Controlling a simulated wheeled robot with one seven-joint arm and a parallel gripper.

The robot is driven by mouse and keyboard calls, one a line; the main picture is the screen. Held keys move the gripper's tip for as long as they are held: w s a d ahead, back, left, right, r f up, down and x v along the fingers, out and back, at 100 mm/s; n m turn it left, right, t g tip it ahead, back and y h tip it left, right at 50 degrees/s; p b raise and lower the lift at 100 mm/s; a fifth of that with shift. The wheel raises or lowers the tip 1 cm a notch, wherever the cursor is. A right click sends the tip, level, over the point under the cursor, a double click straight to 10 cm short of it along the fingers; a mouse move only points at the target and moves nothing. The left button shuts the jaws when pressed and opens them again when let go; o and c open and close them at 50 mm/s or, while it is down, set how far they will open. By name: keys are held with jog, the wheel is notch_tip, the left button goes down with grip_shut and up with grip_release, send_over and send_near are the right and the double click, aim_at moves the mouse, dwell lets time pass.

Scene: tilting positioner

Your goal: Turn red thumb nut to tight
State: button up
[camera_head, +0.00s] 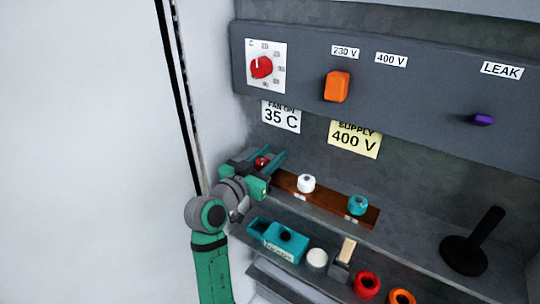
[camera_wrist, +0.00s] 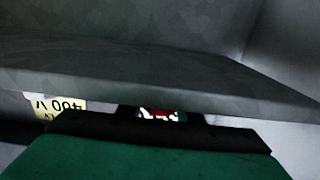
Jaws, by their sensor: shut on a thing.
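The red thumb nut (camera_head: 262,162) sits at the left end of a brown strip (camera_head: 331,200) on the upper shelf. My gripper (camera_head: 262,166) reaches it from the left front, its teal fingers on either side of the nut and shut on it. The fingers and wrist hide part of the nut. In the wrist view, a small red patch (camera_wrist: 158,112) shows through the gap in the dark gripper body; the rest is hidden. I cannot tell the nut's turn angle.
On the strip are a white nut (camera_head: 306,183) and a teal nut (camera_head: 357,205). Below stand a teal box (camera_head: 285,243), a white round piece (camera_head: 317,260) and red and orange rings (camera_head: 366,285). A black lever (camera_head: 470,250) stands right. The grey panel (camera_head: 420,90) overhangs the back.

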jog(key=shift+s+d+m+g+h, duration=0.2)
jog(key=shift+s+m+g+h, duration=0.05)
jog(key=shift+m+g+h, duration=0.95)
jog(key=shift+s+d+m+g+h, duration=0.3)
jog(key=shift+m+g+h, duration=0.6)
jog(key=shift+g, duration=0.5)
jog(key=shift+s+d+m+g+h, duration=0.15)
jog(key=shift+s+m+g+h, duration=0.1)
jog(key=shift+m+g+h, duration=0.95)
jog(key=o, duration=1)
jog(key=shift+o, duration=0.2)
jog(key=shift+r, duration=0.5)
jog(key=r, duration=0.2)
jog(key=shift+s+r, duration=0.25)
jog(key=shift+r, duration=0.1)
jog(key=s+r, duration=0.9)
jog(key=s, duration=0.4)
jog(key=shift+s+a+r, duration=0.15)
jog(key=shift+s+a, duration=0.2)
jog(key=shift+a, duration=0.05)
